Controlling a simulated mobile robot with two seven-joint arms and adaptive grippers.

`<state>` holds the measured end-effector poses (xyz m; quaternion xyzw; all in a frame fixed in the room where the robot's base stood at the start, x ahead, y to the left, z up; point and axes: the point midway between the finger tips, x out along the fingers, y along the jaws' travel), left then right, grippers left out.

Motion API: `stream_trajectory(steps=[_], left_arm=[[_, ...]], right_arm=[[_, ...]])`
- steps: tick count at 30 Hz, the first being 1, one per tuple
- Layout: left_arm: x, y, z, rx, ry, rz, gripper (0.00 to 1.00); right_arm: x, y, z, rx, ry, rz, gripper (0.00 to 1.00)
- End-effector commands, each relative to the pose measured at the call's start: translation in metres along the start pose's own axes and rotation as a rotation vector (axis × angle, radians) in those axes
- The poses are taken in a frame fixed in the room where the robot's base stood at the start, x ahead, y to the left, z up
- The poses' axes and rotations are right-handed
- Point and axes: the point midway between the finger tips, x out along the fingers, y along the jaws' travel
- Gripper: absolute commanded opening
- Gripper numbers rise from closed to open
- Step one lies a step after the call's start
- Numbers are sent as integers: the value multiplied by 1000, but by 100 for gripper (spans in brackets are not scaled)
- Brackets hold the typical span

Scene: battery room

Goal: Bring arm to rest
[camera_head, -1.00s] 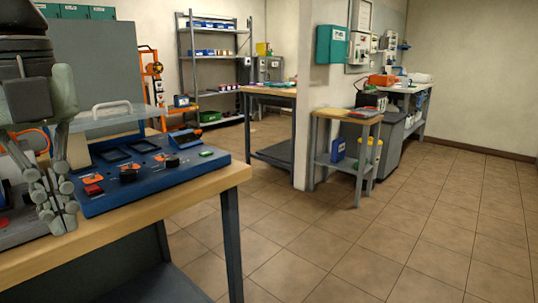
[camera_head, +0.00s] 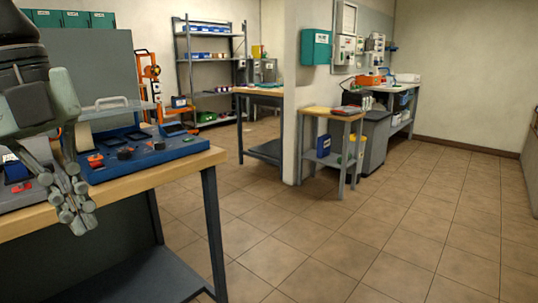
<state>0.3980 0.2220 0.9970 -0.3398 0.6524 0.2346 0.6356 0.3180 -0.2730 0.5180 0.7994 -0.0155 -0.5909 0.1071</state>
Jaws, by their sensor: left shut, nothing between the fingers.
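My left gripper (camera_head: 78,214) hangs at the left of the head view, fingers pointing down, shut with nothing held. It is in front of the near workbench (camera_head: 185,166) and covers part of its top. Behind and to the right of it on the bench lies a blue panel (camera_head: 150,160) with several dark controls and orange labels. My right gripper is outside the picture.
A clear lid with a white handle (camera_head: 112,103) stands up behind the panel. A small wooden-topped table (camera_head: 335,113) stands by the wall end (camera_head: 300,95). A shelf rack (camera_head: 184,68) is at the back. The tiled floor (camera_head: 400,235) on the right is clear.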

Motion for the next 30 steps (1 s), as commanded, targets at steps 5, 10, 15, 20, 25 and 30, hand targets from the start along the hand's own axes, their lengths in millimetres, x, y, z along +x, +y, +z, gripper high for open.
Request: stream_trajectory(steps=[5, 10, 15, 20, 25, 30], left_arm=[[12, -34, 6, 13, 172, -271, 0], [12, -70, 24, -19, 314, -608, 0], [5, -98, 84, -189, 399, -1068, 0], [27, -84, 176, -515, 334, -1441, 0], [108, -28, 257, -961, 152, -1607, 0], [217, 36, 283, -1366, -32, -1535, 0]], right_arm=[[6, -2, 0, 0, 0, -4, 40], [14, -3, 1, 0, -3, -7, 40], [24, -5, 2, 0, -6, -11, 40], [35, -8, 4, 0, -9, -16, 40], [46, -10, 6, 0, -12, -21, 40], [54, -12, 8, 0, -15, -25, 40]])
